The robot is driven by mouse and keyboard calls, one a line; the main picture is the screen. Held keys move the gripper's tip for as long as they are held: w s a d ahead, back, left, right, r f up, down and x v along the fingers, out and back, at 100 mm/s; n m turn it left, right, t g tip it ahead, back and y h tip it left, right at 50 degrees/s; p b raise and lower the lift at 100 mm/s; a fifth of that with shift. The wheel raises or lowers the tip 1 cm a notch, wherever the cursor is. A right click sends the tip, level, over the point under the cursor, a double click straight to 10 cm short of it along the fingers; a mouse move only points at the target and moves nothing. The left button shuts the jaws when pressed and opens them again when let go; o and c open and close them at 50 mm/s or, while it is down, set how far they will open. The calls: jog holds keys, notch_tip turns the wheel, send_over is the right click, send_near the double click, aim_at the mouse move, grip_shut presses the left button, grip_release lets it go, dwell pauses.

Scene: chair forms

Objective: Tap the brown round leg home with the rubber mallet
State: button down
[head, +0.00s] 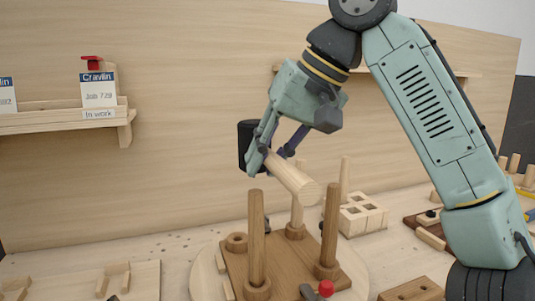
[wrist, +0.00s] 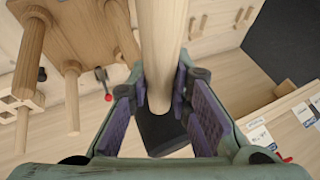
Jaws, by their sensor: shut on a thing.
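My gripper (head: 262,150) is shut on the handle of the rubber mallet, above the back of the chair form. The mallet's black head (head: 248,157) is at the left of the fingers, and its pale thick handle (head: 292,178) slants down to the right. In the wrist view the handle (wrist: 161,45) runs between the finger pads to the black head (wrist: 160,135). A brown board (head: 292,262) bears upright round legs: one at front left (head: 256,232), one at right (head: 331,225), and a paler one at the back (head: 297,213), partly behind the handle. I cannot tell which is the task's leg.
An empty-looking round collar (head: 237,242) is at the board's left corner. A red-knobbed clamp (head: 326,288) is at its front. A pale slotted block (head: 363,215) stands behind right. A shelf (head: 60,120) with a job card (head: 99,90) is on the left wall.

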notch_tip(320, 180, down, 6)
jog(key=b, duration=0.4)
jog(key=shift+s+r+p, duration=0.1)
jog(key=shift+r+p, duration=1.95)
jog(key=shift+r, duration=0.7)
jog(key=shift+f, duration=0.1)
jog(key=shift+a, duration=0.1)
